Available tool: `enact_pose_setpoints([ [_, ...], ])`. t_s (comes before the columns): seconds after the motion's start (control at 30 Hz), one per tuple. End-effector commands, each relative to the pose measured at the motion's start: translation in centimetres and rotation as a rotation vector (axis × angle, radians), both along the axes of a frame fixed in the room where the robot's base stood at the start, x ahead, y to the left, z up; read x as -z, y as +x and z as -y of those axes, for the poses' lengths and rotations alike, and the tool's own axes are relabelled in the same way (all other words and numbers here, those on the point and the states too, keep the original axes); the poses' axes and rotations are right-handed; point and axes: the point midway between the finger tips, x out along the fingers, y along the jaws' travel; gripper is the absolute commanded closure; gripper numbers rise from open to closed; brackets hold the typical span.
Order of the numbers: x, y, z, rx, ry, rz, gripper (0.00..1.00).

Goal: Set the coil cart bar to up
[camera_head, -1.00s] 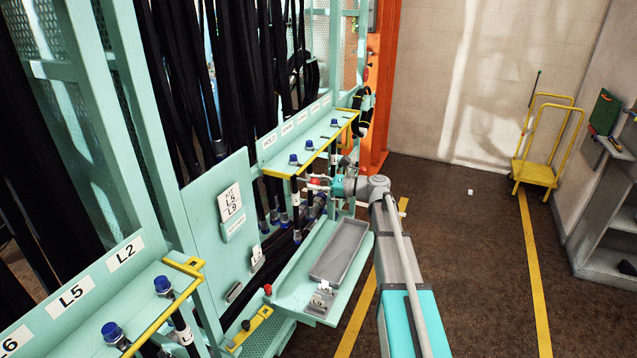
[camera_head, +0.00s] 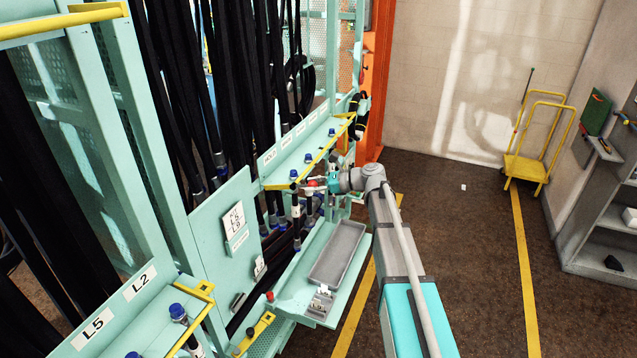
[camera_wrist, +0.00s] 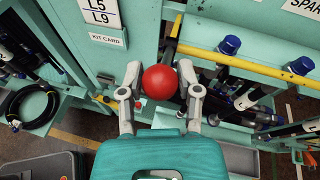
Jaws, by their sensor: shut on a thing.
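My gripper (camera_wrist: 160,88) has its two fingers on either side of a round red knob (camera_wrist: 160,82), shut on it. In the head view my gripper (camera_head: 322,184) is at the near end of the far rack's hose shelf, with the red knob (camera_head: 312,184) at its tip. A dark rod runs up behind the knob in the wrist view. A yellow bar (camera_wrist: 225,62) starts beside that rod and runs level along the shelf front; it also shows in the head view (camera_head: 310,165). I cannot tell which part is the coil cart bar, or how the knob joins the yellow bar.
Blue-capped hose ends (camera_head: 308,158) stand along the shelf. A grey tray (camera_head: 338,252) lies on a ledge below my gripper. A second red knob (camera_head: 270,296) is at the lower left. A yellow cart (camera_head: 527,168) stands far right; the floor between is mostly clear.

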Motion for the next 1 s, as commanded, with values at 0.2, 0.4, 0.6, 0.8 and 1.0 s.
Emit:
enact_pose_setpoints([
  [0.2, -1.9, 0.3, -0.9, -0.005, 0.004, 0.001, 1.0],
  [0.4, -3.8, 0.7, -1.9, -0.008, 0.005, 0.001, 1.0],
  [0.6, -6.2, 1.5, -3.3, -0.007, 0.005, 0.002, 1.0],
  [0.8, -8.4, 2.5, -5.2, -0.007, 0.005, 0.002, 1.0],
  [1.0, -10.2, 3.8, -7.7, -0.007, 0.005, 0.002, 1.0],
])
